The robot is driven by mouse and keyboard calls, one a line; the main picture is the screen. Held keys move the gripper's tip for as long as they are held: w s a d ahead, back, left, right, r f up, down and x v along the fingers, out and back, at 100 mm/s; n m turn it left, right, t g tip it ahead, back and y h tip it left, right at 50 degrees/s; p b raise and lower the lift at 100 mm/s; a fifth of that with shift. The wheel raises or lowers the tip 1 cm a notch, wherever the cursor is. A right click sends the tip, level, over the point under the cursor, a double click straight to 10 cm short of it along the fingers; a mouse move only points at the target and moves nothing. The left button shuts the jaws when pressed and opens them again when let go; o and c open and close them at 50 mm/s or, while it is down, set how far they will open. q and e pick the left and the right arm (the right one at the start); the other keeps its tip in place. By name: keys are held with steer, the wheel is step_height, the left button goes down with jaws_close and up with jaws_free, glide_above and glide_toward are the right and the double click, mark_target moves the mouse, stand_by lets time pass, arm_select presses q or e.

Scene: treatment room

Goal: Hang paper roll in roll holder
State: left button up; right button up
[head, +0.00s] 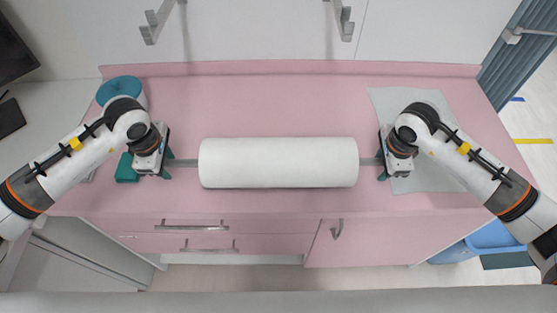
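A white paper roll (278,163) lies level across the middle of the pink counter area, with a grey rod (184,162) sticking out of both ends. My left gripper (169,163) is at the rod's left end, its teal fingers on either side of the rod. My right gripper (382,163) is at the right end in the same way. I cannot tell whether the fingers press on the rod, or whether the roll touches the counter. Two grey brackets, left (157,20) and right (343,20), stick out from the white front at the top and look like the roll holder; both look empty.
The pink counter (270,100) is clear behind the roll. A teal round container (119,88) and a teal box (126,168) are near my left arm. A pale sheet (430,178) lies under my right gripper. A blue bin (487,240) stands at the lower right.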

arm_select(q)
jaws_close()
arm_select(e)
jaws_close()
arm_select(q)
steer(key=shift+w+r, duration=0.1)
steer(key=shift+r, duration=0.05)
arm_select(e)
steer(key=shift+w+r, duration=0.1)
steer(key=shift+r, duration=0.05)
stand_by(0.6)
